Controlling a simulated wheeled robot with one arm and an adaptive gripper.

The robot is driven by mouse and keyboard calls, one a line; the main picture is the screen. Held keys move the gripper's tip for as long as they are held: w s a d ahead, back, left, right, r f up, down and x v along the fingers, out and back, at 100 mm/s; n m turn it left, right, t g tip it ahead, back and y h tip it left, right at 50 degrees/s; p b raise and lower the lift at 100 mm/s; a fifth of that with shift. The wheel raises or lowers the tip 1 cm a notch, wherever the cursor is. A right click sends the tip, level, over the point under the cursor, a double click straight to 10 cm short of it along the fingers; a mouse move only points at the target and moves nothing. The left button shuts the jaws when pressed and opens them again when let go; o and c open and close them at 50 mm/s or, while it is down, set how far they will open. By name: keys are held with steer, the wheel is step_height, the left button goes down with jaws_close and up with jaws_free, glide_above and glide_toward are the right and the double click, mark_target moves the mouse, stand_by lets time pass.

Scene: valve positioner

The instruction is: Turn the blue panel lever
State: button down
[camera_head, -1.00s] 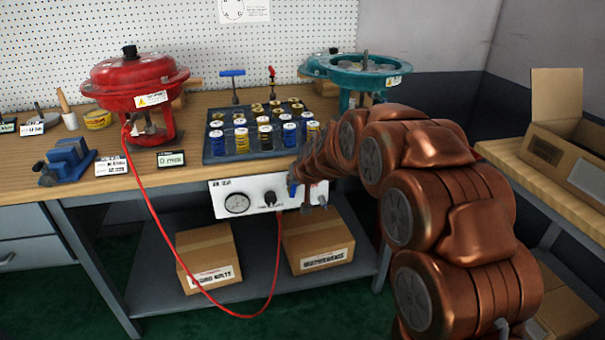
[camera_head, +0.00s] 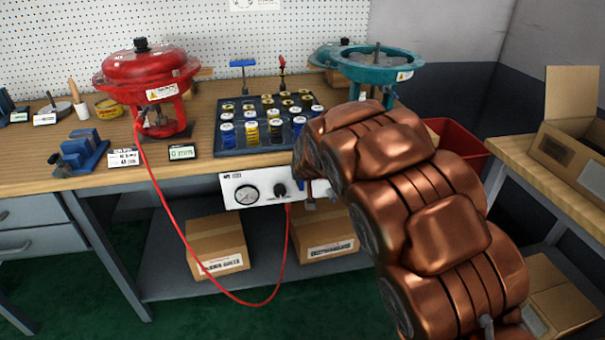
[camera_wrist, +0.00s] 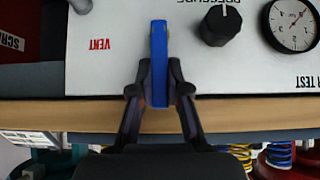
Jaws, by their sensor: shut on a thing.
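The blue panel lever (camera_wrist: 159,48) stands upright in the picture in the wrist view, beside the red VENT label on the white panel (camera_wrist: 110,25). My gripper (camera_wrist: 160,80) is shut on it, with one dark finger on each side. The lever's lower part lies between the fingers. In the head view the same white panel (camera_head: 235,200) hangs under the bench's front edge. Only a small blue piece of the lever shows there, beside my copper arm. My arm hides the gripper in that view.
A black pressure knob (camera_wrist: 221,24) and a gauge (camera_wrist: 293,22) sit on the panel beside the lever. A red hose (camera_head: 178,242) loops from the red actuator (camera_head: 147,75) to the panel. A tray of coloured springs (camera_head: 228,148) stands on the bench above.

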steer(key=shift+s+f, duration=0.1)
steer(key=shift+f, duration=0.1)
steer(key=c, duration=1.1)
jaws_free()
steer(key=shift+r, duration=0.1)
steer(key=v, duration=1.2)
steer(key=shift+d, duration=0.1)
